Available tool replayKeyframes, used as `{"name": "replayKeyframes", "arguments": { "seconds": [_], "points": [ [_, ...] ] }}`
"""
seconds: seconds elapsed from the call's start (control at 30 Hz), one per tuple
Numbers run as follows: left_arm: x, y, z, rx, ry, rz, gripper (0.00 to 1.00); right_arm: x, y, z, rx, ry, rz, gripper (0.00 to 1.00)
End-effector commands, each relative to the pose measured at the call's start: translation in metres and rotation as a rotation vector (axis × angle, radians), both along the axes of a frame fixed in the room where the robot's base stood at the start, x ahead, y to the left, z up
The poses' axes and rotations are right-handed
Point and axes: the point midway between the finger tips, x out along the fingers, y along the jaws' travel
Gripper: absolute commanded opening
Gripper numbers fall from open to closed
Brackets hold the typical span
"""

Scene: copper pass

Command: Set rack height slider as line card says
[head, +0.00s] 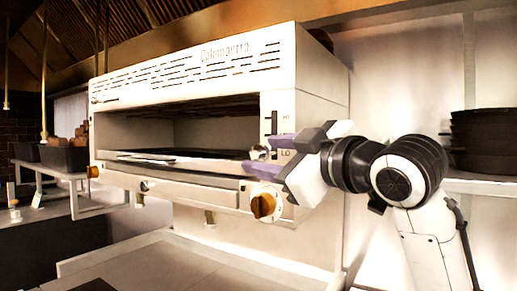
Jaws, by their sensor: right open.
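The salamander grill (190,75) is a white box with an open front. On its right front post is a dark vertical slider slot (274,121), with a small mark near its top and "LO" near its bottom. A round, shiny slider knob (259,152) sits low, about level with "LO". My right gripper (261,157) reaches in from the right, with its open purple fingers around or just in front of the knob. I cannot tell whether they touch it. No readable line card is in view. My left gripper is not in view.
An orange-brown dial (264,205) sits just below my right gripper. The grill's rack (180,157) shows in its opening. Black pans (485,140) are stacked on the right shelf. A counter (150,265) lies below, and a side shelf stands at left.

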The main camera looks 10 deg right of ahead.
Motion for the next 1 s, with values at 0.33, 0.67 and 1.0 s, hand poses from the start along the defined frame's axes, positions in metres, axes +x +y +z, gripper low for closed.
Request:
{"name": "replayKeyframes", "arguments": {
  "seconds": [0.33,0.67,1.0],
  "points": [
    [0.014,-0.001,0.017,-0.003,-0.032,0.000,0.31,0.027,0.011,0.000,-0.001,0.000,0.000,0.47],
    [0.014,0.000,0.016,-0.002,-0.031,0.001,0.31,0.027,0.011,-0.001,-0.001,0.000,0.000,0.28],
    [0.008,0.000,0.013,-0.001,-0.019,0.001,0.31,0.028,0.012,-0.003,0.000,0.006,0.001,0.00]
  ]
}}
